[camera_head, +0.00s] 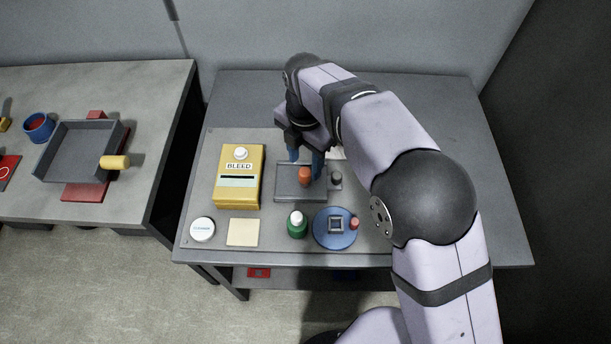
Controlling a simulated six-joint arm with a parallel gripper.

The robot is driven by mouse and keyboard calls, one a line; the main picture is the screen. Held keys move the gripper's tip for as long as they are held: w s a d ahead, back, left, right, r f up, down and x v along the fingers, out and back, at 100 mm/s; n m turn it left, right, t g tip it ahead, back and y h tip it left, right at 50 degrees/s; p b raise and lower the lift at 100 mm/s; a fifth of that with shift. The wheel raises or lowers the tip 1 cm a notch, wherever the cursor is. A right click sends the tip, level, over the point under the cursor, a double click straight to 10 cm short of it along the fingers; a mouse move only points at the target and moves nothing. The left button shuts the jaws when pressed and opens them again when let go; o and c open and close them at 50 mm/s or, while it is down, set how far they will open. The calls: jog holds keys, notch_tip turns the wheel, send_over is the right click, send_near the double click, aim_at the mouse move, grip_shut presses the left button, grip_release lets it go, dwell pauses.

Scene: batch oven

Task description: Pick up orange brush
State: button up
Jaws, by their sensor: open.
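An orange object (305,175), which looks like the orange brush, stands on the dark grey tray (284,190) in the middle of the table. Its full shape is too small to make out. My gripper (305,160), with blue fingertips, is open and points down just above and behind the orange object, one fingertip to either side of it in the picture. I cannot tell whether the fingers touch it. My wrist hides part of the area behind the tray.
A yellow "BLEED" box (226,190) stands left of the tray. A dark knob (336,179) is close on the right.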

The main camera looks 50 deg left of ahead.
aim_at(304, 171)
jog(key=shift+a+f+p, duration=0.2)
jog(key=shift+f+p, duration=1.65)
jog(key=shift+f, duration=1.85)
jog(key=c, duration=1.2)
